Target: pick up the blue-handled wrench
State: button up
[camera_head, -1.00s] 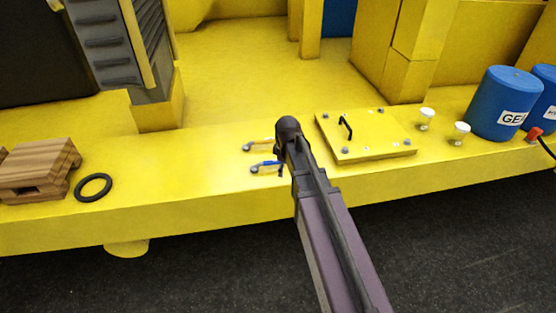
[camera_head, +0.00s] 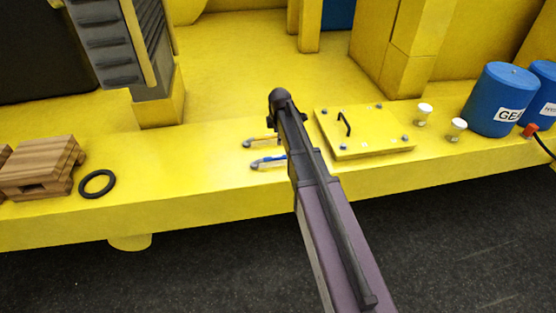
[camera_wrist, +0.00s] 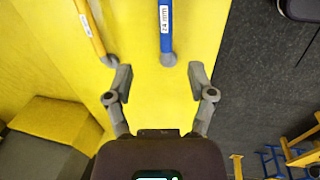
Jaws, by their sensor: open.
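The blue-handled wrench (camera_head: 268,162) lies on the yellow ledge in the head view, its handle end partly hidden by my arm. In the wrist view the blue-handled wrench (camera_wrist: 166,30) carries a "24 mm" label, and its grey head lies ahead of my gripper, between the lines of the two fingers but nearer the right one. A second wrench with a yellow-orange handle (camera_wrist: 92,30) lies to its left; it also shows in the head view (camera_head: 260,142). My gripper (camera_wrist: 160,80) is open and empty in the wrist view. Its fingers are hidden in the head view.
A yellow plate with a black handle (camera_head: 365,132) lies right of my arm. White-topped cups (camera_head: 458,130) and blue drums (camera_head: 503,100) stand farther right. A black ring (camera_head: 97,184) and wooden blocks (camera_head: 42,168) are at left. The ledge's front edge drops to dark floor.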

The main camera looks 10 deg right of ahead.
aim_at(277, 158)
jog(key=shift+f, duration=0.1)
jog(key=f+b, duration=0.2)
jog(key=w+f+b, duration=0.1)
jog(key=f+b, duration=0.5)
jog(key=shift+w+f, duration=0.15)
jog(key=shift+w, duration=0.1)
dwell(0.3)
jog(key=shift+f+b, duration=0.15)
jog(key=shift+b, duration=0.2)
notch_tip(277, 158, down, 3)
jog(key=b, duration=0.3)
jog(key=shift+d, duration=0.15)
jog(key=shift+w+f+b, duration=0.15)
jog(key=shift+f+b, duration=0.8)
jog(key=shift+b, duration=0.05)
grip_shut()
